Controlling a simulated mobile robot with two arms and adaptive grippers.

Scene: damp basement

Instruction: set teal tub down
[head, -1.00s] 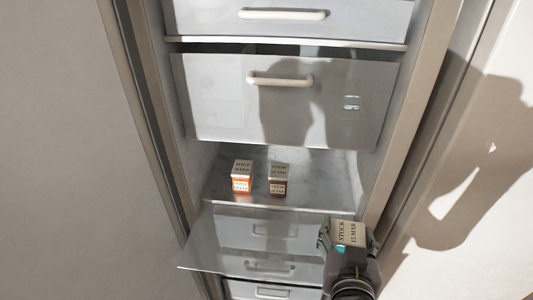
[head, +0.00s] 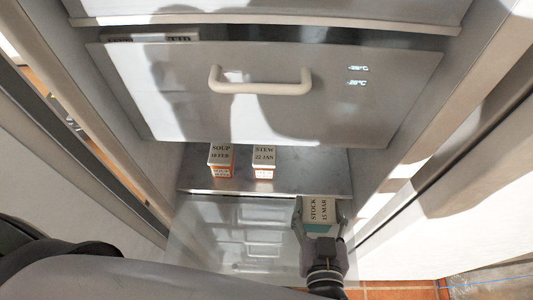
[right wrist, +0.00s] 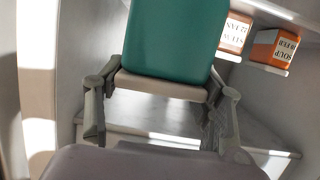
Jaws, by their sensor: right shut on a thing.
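The teal tub (head: 318,211), with a pale lid reading STOCK 15 MAR, is held in my right gripper (head: 320,232). In the head view it is at the front right corner of the metal shelf (head: 300,180); I cannot tell whether it touches the shelf. In the right wrist view the teal side of the tub (right wrist: 175,38) fills the top middle, with the fingers of my right gripper (right wrist: 160,88) on both sides of its pale lid edge. My left gripper is out of view.
An orange-and-white SOUP tub (head: 220,160) and a STEW tub (head: 264,162) stand on the shelf's left and middle. A drawer front (head: 265,95) with a pale handle hangs above. A clear flap (head: 225,240) extends below the shelf. Cabinet walls bound both sides.

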